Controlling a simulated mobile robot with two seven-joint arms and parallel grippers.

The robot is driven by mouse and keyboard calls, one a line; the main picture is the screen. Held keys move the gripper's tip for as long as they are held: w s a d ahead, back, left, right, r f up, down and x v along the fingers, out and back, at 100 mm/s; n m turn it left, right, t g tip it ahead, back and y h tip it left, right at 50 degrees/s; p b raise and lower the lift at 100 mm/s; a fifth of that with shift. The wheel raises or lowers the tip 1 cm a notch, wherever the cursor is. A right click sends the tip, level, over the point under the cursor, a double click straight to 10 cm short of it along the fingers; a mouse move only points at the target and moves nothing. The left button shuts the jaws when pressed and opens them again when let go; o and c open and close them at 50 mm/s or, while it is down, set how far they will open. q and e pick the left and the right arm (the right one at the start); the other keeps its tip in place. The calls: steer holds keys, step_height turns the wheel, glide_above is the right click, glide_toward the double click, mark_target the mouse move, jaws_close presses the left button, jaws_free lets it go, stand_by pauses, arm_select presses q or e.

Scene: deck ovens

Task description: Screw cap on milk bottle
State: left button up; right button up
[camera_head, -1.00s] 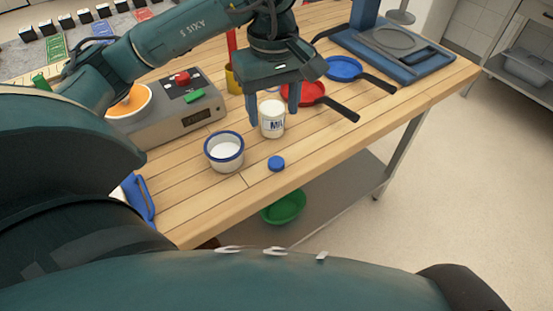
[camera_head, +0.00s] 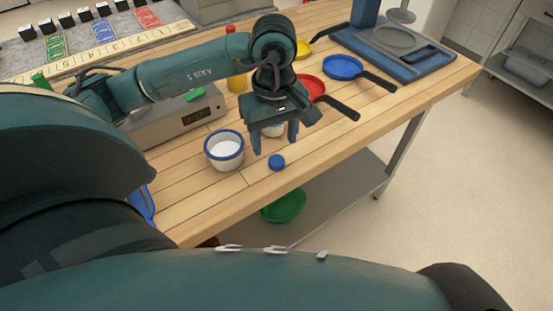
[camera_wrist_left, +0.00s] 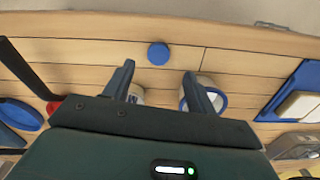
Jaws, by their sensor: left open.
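The blue cap (camera_head: 277,162) lies flat on the wooden table near its front edge; it also shows in the left wrist view (camera_wrist_left: 158,54), just beyond the fingertips. My left gripper (camera_head: 275,145) is open and empty, pointing down above the table behind the cap, with its fingertips (camera_wrist_left: 158,69) apart. The white milk bottle stands behind the gripper and is mostly hidden by it; a part shows between the fingers in the left wrist view (camera_wrist_left: 136,93). My right gripper is not in view.
A white cup with a blue rim (camera_head: 224,150) stands left of the gripper. A grey scale (camera_head: 187,122) is farther left. Red (camera_head: 312,88) and blue (camera_head: 343,67) pans lie behind to the right. A green bowl (camera_head: 284,205) is on the lower shelf. The table right of the cap is clear.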

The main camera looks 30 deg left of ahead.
mark_target(277, 155)
arm_select(q)
steer(key=shift+f, duration=0.35)
steer(key=f, duration=0.2)
steer(key=f+p, duration=0.1)
steer(key=shift+d+f, duration=0.25)
steer(key=shift+f, duration=0.5)
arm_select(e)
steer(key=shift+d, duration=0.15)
arm_select(q)
steer(key=shift+c, duration=0.6)
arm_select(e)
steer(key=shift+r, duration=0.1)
arm_select(q)
steer(key=c, duration=0.9)
steer(key=shift+r, duration=0.1)
steer(key=shift+c, duration=0.2)
step_height(277, 155, up, 10)
steer(key=shift+b, duration=0.4)
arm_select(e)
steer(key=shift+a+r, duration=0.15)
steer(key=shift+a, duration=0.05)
